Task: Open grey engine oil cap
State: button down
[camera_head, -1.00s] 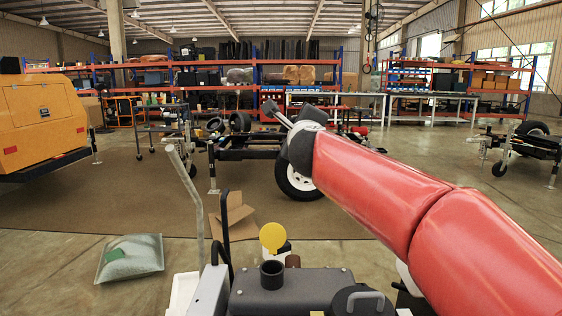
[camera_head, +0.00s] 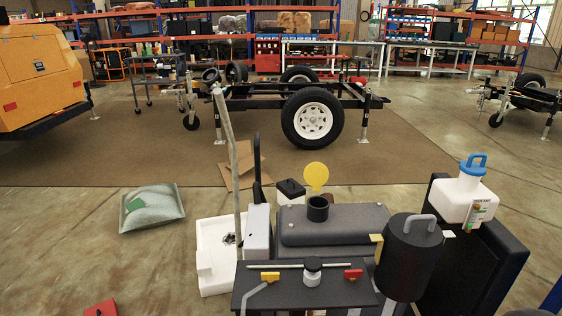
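A dark grey engine assembly (camera_head: 345,225) stands at the lower centre of the head view. A short round black neck (camera_head: 318,211) rises from its top; a yellow disc (camera_head: 316,176) stands just behind it. Nearer, a small round fitting with a dark top and pale grey body (camera_head: 313,272) sits at a black panel (camera_head: 262,291), between a yellow and a red handle. I cannot tell for sure which part is the grey engine oil cap. My gripper is not in view.
A black canister with a grey handle (camera_head: 408,257) stands at the right of the engine. A white jug with a blue handle (camera_head: 466,197) stands on a black box further right. A slanted grey pole (camera_head: 229,150) rises at left. A pale bag (camera_head: 151,207) lies on the floor.

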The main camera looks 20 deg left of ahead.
aim_at(315, 174)
jog(key=j+z, duration=0.1)
jog(key=j, duration=0.5)
jog(key=k+j+z, duration=0.1)
jog(key=j, duration=0.5)
jog(key=k+j+z, duration=0.15)
jog(key=j, duration=0.45)
jog(key=i+j, duration=0.15)
jog(key=j, duration=0.2)
jog(key=i+j+z, duration=0.1)
jog(key=j, duration=0.25)
jog(key=i+j+z, duration=0.1)
jog(key=j, duration=0.3)
jog(key=i+j, duration=0.15)
jog(key=j, duration=0.2)
